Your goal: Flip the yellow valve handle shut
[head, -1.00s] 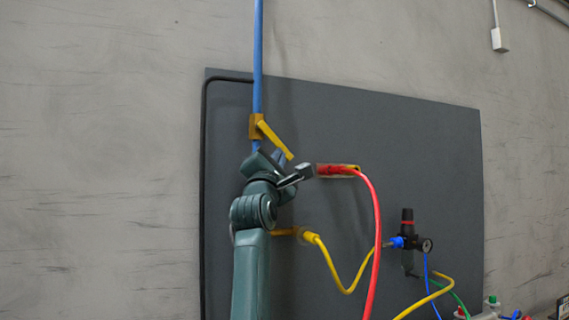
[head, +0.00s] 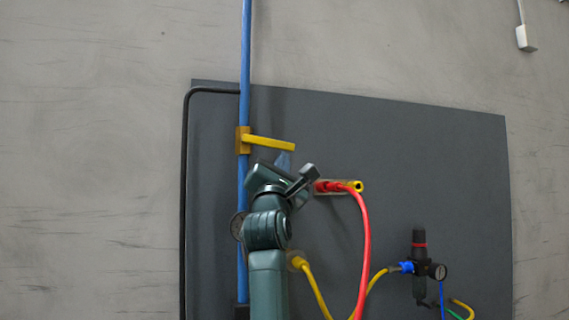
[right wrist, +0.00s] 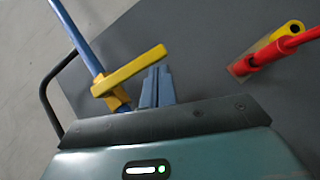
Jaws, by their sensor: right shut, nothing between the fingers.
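The yellow valve handle (head: 270,143) sticks out to the right from the brass-coloured valve body (head: 242,140) on the vertical blue pipe (head: 246,50). It lies nearly crosswise to the pipe, its free end slightly lower. My right gripper (head: 284,161) is shut and empty, its blue fingers just under the handle's outer part. The right wrist view shows the shut fingers (right wrist: 157,86) close beside the handle (right wrist: 130,71); I cannot tell whether they touch. My left gripper is not in view.
A red hose plug (head: 328,186) sits in a fitting just right of my gripper, its hose hanging down. A yellow hose (head: 313,285) and a regulator with a gauge (head: 420,265) are lower down. The dark panel (head: 400,140) is bare at upper right.

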